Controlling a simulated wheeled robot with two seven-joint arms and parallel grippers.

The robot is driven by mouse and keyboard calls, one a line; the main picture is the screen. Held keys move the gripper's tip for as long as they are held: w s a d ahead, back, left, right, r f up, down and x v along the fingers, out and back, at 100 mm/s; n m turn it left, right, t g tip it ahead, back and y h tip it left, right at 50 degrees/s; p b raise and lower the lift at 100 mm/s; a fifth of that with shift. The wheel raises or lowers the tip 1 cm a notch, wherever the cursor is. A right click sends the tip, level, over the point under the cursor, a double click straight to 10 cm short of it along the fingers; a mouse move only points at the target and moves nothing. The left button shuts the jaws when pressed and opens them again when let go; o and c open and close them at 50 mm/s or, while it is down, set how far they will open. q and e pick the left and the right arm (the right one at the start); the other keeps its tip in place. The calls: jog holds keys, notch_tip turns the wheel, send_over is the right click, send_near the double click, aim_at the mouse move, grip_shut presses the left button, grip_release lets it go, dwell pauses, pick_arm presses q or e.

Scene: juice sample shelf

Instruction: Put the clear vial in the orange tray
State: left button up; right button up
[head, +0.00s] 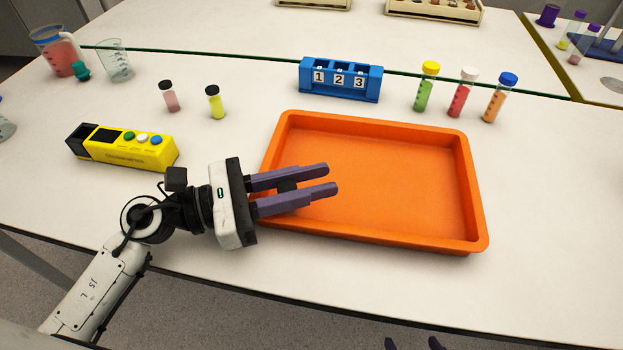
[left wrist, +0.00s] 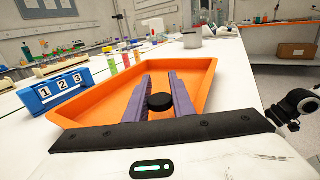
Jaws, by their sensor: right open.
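My left gripper (head: 330,180) reaches over the left rim of the orange tray (head: 478,200), its purple fingers pointing right above the tray floor. The fingers are closed on a small black-capped thing, likely the clear vial (head: 287,186); only its round black cap shows, also in the left wrist view (left wrist: 159,102). Its body is hidden by the fingers. The tray is empty as far as I can see. No other clear vial shows. My right gripper (head: 413,344) shows only its two separated fingertips at the bottom edge, open and empty.
A yellow colorimeter (head: 150,153) is left of the tray. Behind are a pink vial (head: 170,97), a yellow vial (head: 215,103), a blue numbered rack (head: 341,80) and three capped tubes (head: 464,93). Beakers stand at the far left. The table is clear in front of the tray.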

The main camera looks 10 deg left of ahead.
pick_arm(q)
jog(key=o, duration=0.4)
jog(key=shift+r, duration=0.15)
jog(key=shift+s+a, duration=0.1)
jog(key=shift+a, duration=0.1)
jog(key=b+v, duration=0.3)
jog(key=v, duration=0.7)
jog(key=shift+s+a, duration=0.2)
jog(key=shift+a, duration=0.15)
jog(key=shift+s+a, duration=0.15)
jog(key=shift+a, duration=0.2)
jog(key=shift+s, duration=0.1)
